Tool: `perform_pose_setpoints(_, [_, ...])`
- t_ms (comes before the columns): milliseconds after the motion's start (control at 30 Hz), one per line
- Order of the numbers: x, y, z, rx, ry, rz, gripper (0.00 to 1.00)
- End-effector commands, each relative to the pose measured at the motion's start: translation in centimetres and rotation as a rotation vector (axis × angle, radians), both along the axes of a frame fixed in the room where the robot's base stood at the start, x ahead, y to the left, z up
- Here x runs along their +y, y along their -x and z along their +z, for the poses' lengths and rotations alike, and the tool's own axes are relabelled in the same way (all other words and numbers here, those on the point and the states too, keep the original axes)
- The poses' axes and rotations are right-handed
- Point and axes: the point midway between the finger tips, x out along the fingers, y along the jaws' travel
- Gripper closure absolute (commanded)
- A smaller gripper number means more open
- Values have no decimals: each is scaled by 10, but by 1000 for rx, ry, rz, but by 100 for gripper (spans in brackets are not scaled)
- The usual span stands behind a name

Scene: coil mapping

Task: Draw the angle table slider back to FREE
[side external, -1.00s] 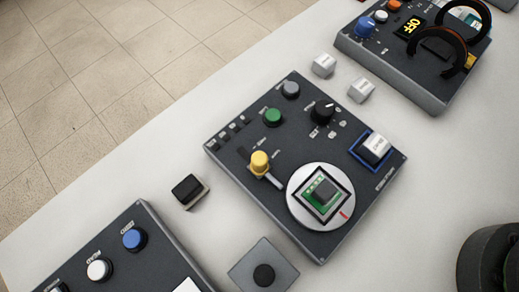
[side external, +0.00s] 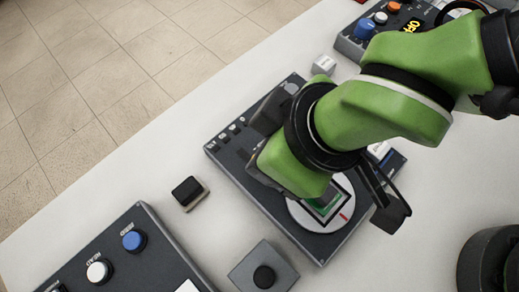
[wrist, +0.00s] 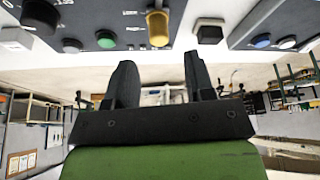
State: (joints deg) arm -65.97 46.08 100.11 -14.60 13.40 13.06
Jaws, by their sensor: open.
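The slider's yellow knob (wrist: 157,27) shows at the top of the wrist view. It stands just beyond the fingertips and lines up with the gap between them, with no visible contact. My gripper (wrist: 160,58) is open, with its two dark fingers apart and nothing between them. In the side view my green arm hides the slider, so its position along the slot and any FREE label cannot be read. The dark angle table panel (side external: 237,168) shows around the arm. Its white round table (side external: 308,220), carrying a green square part, is partly covered.
A small black block (side external: 187,191) lies left of the panel, and a grey box with a black knob (side external: 263,277) stands in front. Another panel with a blue knob (side external: 134,240) is at lower left. The OFF panel (side external: 350,45) is at upper right.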

Motion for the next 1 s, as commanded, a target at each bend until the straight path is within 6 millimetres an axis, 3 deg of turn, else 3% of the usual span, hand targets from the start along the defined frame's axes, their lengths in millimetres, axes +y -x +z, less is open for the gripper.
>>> perform_pose_setpoints(100, [7,-4,-22,2,3,-1,51])
perform_pose_setpoints(300, [16,-10,-47,1,2,-1,51])
perform_pose_setpoints(733, [20,-12,-57,1,0,-2,51])
perform_pose_setpoints(767, [20,-12,-57,1,0,-2,53])
perform_pose_setpoints(967, [20,-12,-57,1,0,-2,99])
perform_pose_setpoints(1000, [20,-12,-56,1,0,-2,100])
